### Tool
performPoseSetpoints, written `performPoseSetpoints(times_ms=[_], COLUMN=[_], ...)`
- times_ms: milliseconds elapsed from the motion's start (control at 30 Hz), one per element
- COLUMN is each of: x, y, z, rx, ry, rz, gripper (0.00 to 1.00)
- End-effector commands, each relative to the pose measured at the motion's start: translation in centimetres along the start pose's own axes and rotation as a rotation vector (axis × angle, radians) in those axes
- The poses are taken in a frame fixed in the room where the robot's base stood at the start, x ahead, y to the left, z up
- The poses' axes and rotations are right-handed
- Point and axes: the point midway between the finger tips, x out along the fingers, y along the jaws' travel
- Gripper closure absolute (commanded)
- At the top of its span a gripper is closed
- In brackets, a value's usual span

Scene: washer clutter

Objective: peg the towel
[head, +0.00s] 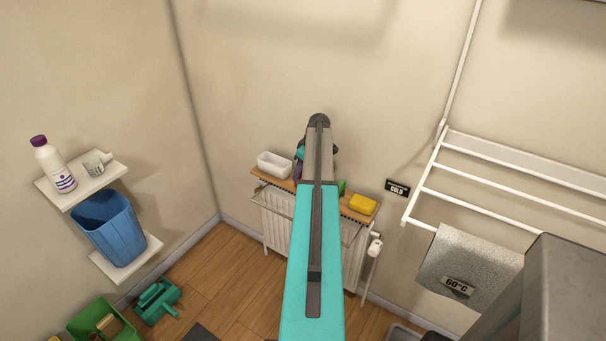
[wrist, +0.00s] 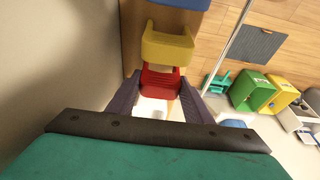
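A grey speckled towel (head: 478,252) hangs over a bar of the white drying rack (head: 490,211) at the right in the head view. No peg can be made out on it. My gripper (wrist: 160,82) is at the wall shelf (head: 327,200), left of the rack and mostly hidden behind my arm in the head view. In the wrist view its two dark fingers stand apart. A red ridged object (wrist: 160,84) shows between the fingertips; I cannot tell whether they touch it. Beyond it is a yellow object (wrist: 167,43), then a blue one (wrist: 180,3).
The shelf holds a white tray (head: 274,164) and a yellow block (head: 362,204) above a radiator (head: 276,222). A "60°C" label (head: 458,286) overlaps the towel's lower part. A dark grey block (head: 565,290) stands close at right. Crates (head: 103,325) are on the floor at left.

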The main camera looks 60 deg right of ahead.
Motion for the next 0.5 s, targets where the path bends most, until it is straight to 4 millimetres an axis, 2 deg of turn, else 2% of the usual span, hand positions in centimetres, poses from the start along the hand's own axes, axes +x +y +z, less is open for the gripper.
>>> performPoseSetpoints(times_ms=[233, 500], x=[-0.5, -2.1], y=[0.0, 0.0], z=[-0.1, -0.7], rx=[0.000, 0.000], ry=[0.000, 0.000], rz=[0.001, 0.001], gripper=[0.69, 0.69])
